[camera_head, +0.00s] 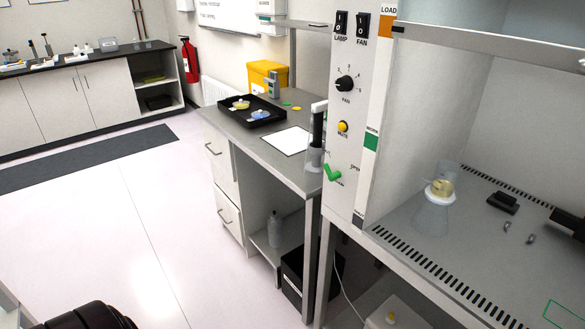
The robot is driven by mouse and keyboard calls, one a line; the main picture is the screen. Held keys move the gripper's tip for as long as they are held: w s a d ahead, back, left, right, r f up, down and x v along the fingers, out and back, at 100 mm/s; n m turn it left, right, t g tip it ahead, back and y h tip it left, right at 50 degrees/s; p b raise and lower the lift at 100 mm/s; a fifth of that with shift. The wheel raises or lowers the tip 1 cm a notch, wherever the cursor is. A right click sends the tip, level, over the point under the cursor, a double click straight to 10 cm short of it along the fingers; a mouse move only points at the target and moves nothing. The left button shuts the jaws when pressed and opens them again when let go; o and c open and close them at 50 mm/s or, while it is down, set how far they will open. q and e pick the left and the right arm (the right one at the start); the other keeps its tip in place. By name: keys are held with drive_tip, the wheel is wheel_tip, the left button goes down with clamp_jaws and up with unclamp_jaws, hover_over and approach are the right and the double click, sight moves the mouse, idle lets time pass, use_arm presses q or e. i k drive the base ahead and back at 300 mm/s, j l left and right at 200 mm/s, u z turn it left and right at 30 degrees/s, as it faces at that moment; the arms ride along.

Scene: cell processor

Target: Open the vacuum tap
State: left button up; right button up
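A small green lever (332,174) sits low on the front panel of the hood, below the yellow mute button. I take it for the vacuum tap. Small lettering is beside it, too small to read surely, so I cannot tell whether it is set open or shut. Nothing touches it. A black rounded part of my own body shows at the bottom left corner, well away from the panel. I see no fingertips of my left gripper, and I cannot make out my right gripper.
The panel (351,115) also carries a black fan knob (345,83) and the yellow button (343,127). A grey holder (314,158) stands just left of the lever. Inside the hood are a clear flask (431,218) and dark objects. The floor in front is clear.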

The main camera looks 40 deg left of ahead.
sight(332, 177)
drive_tip(key=u, duration=1)
drive_tip(key=i+j+z, duration=0.1)
drive_tip(key=z, duration=0.3)
drive_tip(key=i+j+z, duration=0.1)
drive_tip(key=z, duration=0.3)
drive_tip(key=j+z, duration=0.25)
drive_tip(key=z, duration=0.15)
drive_tip(key=i+j+z, duration=0.1)
drive_tip(key=z, duration=0.3)
drive_tip(key=j, duration=0.1)
